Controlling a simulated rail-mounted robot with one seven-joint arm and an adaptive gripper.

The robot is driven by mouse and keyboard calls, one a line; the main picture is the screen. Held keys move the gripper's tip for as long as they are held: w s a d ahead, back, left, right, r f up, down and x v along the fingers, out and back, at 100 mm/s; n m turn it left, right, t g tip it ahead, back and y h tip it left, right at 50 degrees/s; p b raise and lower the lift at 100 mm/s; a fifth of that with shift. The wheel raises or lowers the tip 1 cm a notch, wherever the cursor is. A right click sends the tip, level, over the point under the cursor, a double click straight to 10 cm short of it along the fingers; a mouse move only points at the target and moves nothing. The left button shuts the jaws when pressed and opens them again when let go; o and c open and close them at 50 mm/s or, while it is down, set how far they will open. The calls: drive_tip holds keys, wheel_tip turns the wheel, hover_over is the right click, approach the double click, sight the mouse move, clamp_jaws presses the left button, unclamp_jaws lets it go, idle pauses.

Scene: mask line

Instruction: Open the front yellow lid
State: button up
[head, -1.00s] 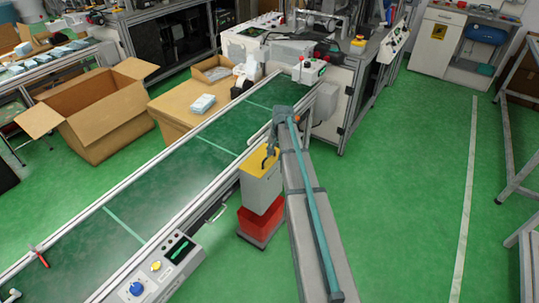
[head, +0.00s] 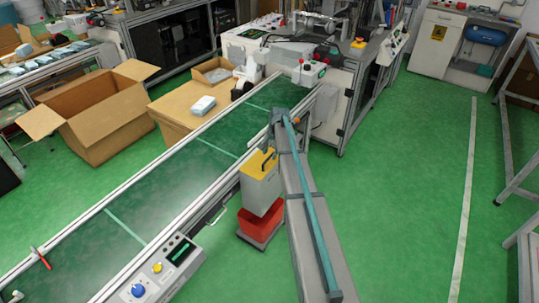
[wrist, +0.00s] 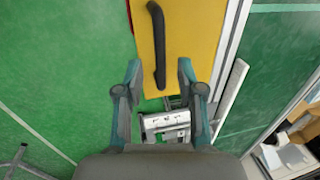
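The yellow lid (head: 252,164) lies flat on top of a grey box beside the conveyor in the head view. Its black bar handle (wrist: 156,40) stands on it; in the wrist view the yellow lid (wrist: 200,45) fills the top middle. My gripper (wrist: 158,68) is open, with one finger on each side of the handle's lower end in the picture. I cannot tell whether the fingertips reach down to the handle. No contact shows. In the head view my arm hides the right part of the lid.
The grey box (head: 260,193) stands above a red bin (head: 262,222) on the floor. The green conveyor (head: 150,205) runs along its left, with a control panel (head: 158,268) at the near end.

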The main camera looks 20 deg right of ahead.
drive_tip(key=shift+w+a+f, duration=0.1)
drive_tip(key=shift+w+f, duration=0.1)
drive_tip(key=shift+f, duration=0.9)
clamp_jaws()
